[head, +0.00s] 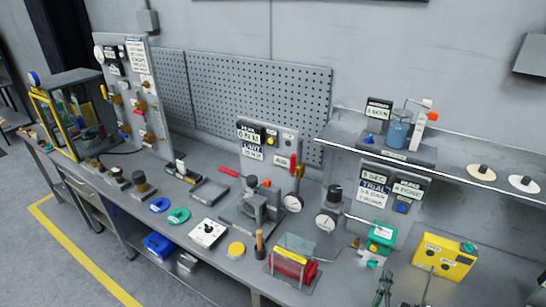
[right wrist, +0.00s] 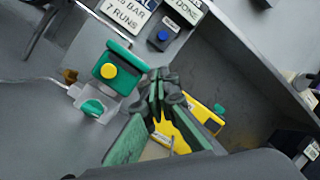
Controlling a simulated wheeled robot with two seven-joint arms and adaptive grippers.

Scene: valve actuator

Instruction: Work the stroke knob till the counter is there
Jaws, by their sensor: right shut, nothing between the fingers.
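A green block with a round yellow face stands on the bench in the head view (head: 383,235) and in the right wrist view (right wrist: 120,66). A small green knob (right wrist: 93,108) sits on a pale base beside it, also visible in the head view (head: 372,264). Which of these is the stroke knob I cannot tell. A board (head: 388,190) behind carries white and blue signs; its small figures are hard to read, with "7 RUNS" legible. My right gripper (head: 385,276) is shut and empty, its tips (right wrist: 160,80) right of the green block and apart from it. My left gripper is not in view.
A yellow box (head: 444,258) with a green knob stands close to the right of my right gripper. A dial gauge (head: 326,220) and red block (head: 290,266) stand to the left. A shelf (head: 450,168) runs behind, above the bench. A blue button (right wrist: 162,36) sits below the signs.

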